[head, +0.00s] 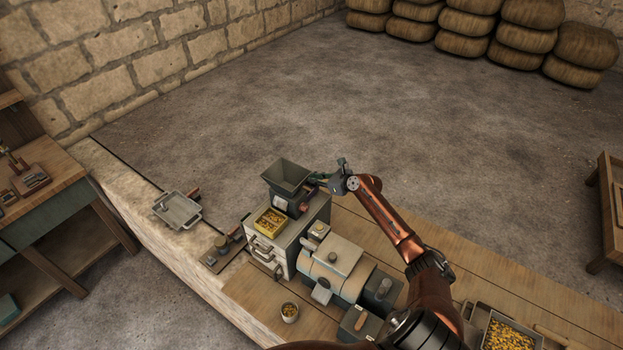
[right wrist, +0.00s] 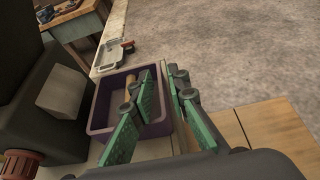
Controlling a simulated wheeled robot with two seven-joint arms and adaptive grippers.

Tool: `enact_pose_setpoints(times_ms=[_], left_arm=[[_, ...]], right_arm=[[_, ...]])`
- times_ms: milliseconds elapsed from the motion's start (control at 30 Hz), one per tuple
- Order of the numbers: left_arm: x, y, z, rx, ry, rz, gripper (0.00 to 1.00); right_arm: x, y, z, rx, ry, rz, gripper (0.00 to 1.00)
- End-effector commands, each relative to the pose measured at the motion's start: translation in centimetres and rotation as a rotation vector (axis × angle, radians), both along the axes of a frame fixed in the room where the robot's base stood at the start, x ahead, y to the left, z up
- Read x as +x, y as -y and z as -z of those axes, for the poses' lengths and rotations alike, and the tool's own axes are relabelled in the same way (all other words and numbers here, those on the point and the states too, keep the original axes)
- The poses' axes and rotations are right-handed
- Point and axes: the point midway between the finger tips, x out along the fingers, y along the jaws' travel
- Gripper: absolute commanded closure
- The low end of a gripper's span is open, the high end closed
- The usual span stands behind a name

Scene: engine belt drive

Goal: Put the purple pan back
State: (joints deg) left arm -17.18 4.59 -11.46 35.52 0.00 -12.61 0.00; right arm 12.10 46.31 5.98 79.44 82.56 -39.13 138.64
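The purple pan (right wrist: 100,117) is an open, box-like tray with a dark purple rim, seen in the right wrist view beside a dark machine body. In the head view I cannot make it out; the mill or my arm hides it. My right gripper (right wrist: 163,82) has green finger pads that stand apart, with the pan's right side close by and partly covered by the left finger. I cannot tell whether a finger touches it. In the head view my right gripper (head: 318,180) is beside the mill hopper (head: 288,178). My left gripper is not in view.
A grey tray with a handle (head: 178,210) lies on the stone ledge. A yellow box of grain (head: 269,222) sits on the drawer cabinet (head: 285,248) beside the mill. The engine (head: 337,267) and a small cup (head: 289,312) stand on the planks. Open floor lies behind.

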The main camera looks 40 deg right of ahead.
Motion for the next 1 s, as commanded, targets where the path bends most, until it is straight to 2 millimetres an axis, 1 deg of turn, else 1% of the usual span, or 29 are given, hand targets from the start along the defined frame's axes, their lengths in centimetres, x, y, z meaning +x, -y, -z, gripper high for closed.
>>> enact_pose_setpoints(times_ms=[67, 333, 467, 567, 800, 900, 1000], left_arm=[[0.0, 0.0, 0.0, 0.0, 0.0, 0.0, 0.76], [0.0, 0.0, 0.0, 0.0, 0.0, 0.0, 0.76], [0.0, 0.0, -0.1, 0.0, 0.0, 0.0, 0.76], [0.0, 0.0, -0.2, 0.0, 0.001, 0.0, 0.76], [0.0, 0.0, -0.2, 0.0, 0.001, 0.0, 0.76], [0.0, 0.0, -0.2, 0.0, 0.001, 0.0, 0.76], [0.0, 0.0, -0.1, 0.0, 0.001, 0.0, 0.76]], right_arm=[[0.0, 0.0, 0.0, 0.0, 0.0, 0.0, 0.78], [-0.1, 0.0, -0.1, 0.0, 0.0, 0.0, 0.78], [-1.0, 0.4, -0.5, -0.001, 0.001, 0.001, 0.78], [-2.5, 0.8, -1.0, -0.002, -0.001, -0.001, 0.78], [-7.0, 2.2, -2.9, -0.001, -0.002, 0.0, 0.78], [-8.5, 2.6, -3.6, -0.001, 0.0, 0.0, 0.78], [-9.6, 2.9, -4.1, 0.001, 0.0, -0.001, 0.78]])
